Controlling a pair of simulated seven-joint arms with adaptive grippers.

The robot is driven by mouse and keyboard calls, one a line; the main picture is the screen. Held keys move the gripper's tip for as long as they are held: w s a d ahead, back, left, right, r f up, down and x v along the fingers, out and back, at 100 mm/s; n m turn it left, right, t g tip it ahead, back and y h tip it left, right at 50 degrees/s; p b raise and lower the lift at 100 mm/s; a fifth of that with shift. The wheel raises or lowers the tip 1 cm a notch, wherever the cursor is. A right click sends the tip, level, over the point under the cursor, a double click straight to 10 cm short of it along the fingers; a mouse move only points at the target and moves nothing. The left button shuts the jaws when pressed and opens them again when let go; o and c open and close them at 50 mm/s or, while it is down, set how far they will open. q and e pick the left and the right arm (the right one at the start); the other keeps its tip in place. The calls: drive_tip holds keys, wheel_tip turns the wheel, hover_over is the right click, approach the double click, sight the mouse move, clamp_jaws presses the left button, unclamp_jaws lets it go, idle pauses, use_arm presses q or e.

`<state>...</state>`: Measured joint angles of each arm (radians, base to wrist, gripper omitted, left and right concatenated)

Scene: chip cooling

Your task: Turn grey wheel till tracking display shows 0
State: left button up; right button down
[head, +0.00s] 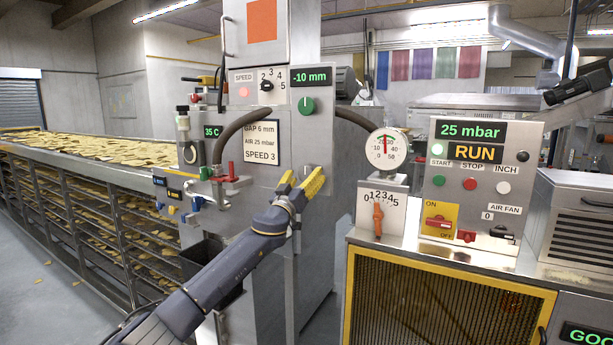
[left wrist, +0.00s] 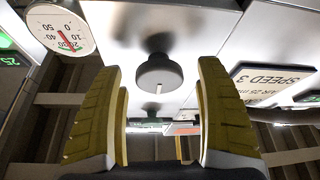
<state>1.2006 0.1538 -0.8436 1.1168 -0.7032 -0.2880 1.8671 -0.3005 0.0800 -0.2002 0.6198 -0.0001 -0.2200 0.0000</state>
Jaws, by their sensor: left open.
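The tracking display (head: 310,77) reads -10 mm in green on the steel cabinet. The grey wheel (left wrist: 158,76) shows in the left wrist view as a round grey knob with a white mark, on a short stem from the panel. My left gripper (head: 300,183) is open, with yellow fingers pointing at the cabinet front below the display. In the left wrist view its two fingers stand on either side of the wheel, with a gap on each side. In the head view the fingers largely hide the wheel. My right gripper is not in view.
A green knob (head: 307,106) sits under the display, beside a settings card (head: 262,143). A pressure gauge (head: 386,150) and orange-handled selector (head: 378,217) stand to the right, then a RUN panel (head: 478,165). A red-handled valve (head: 230,180) and a hose are to the left.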

use_arm(q)
drive_tip(key=shift+w+d+r, duration=0.15)
drive_tip(key=shift+w+d, duration=0.1)
drive_tip(key=shift+w, duration=0.15)
drive_tip(key=c, duration=1.3)
